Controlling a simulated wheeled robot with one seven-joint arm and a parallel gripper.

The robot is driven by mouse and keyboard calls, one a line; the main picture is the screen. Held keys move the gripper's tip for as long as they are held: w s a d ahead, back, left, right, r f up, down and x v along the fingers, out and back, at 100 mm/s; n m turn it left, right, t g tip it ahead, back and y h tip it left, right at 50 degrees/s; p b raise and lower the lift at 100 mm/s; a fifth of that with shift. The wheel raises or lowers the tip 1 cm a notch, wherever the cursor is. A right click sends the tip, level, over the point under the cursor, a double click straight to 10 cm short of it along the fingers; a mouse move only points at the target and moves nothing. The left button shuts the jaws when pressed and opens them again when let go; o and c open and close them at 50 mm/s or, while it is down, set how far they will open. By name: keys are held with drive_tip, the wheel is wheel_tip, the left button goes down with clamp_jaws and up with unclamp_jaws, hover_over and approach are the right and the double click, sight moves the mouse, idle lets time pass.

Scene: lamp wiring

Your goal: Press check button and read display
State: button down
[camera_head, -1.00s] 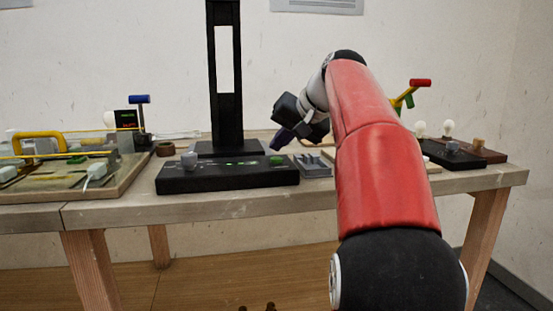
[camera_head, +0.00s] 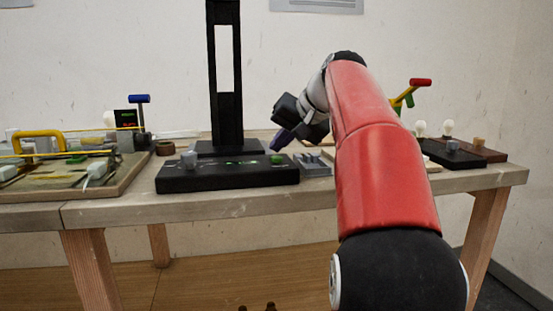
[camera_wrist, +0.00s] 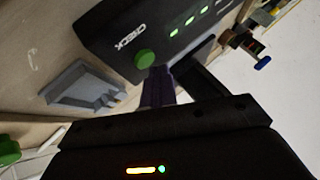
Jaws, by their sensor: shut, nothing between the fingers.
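The black check box (camera_head: 200,180) sits at the front of the bench; a CHECK label (camera_wrist: 131,35) shows in the wrist view. Its round green button (camera_head: 277,159) is near the right end, and also shows in the wrist view (camera_wrist: 145,59). The display (camera_head: 242,162) shows small green lit marks; in the wrist view they are separate green dashes (camera_wrist: 190,22), with no reading legible. My gripper (camera_head: 276,147) is shut and empty, its purple fingers pointing down just above the button. In the wrist view the fingertips (camera_wrist: 157,72) are close beside the button; contact cannot be told.
A wiring board (camera_head: 125,180) is at left. Bulbs on bases (camera_head: 449,131) stand at right.

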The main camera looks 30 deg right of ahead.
sight(280, 159)
drive_tip(key=shift+f+b, duration=0.35)
drive_tip(key=shift+f, duration=0.25)
idle(0.6)
drive_tip(key=shift+r, duration=0.1)
drive_tip(key=shift+r+p, duration=0.7)
drive_tip(key=shift+p, duration=0.2)
wheel_tip(280, 159, up, 5)
drive_tip(key=p, duration=0.4)
idle(0.7)
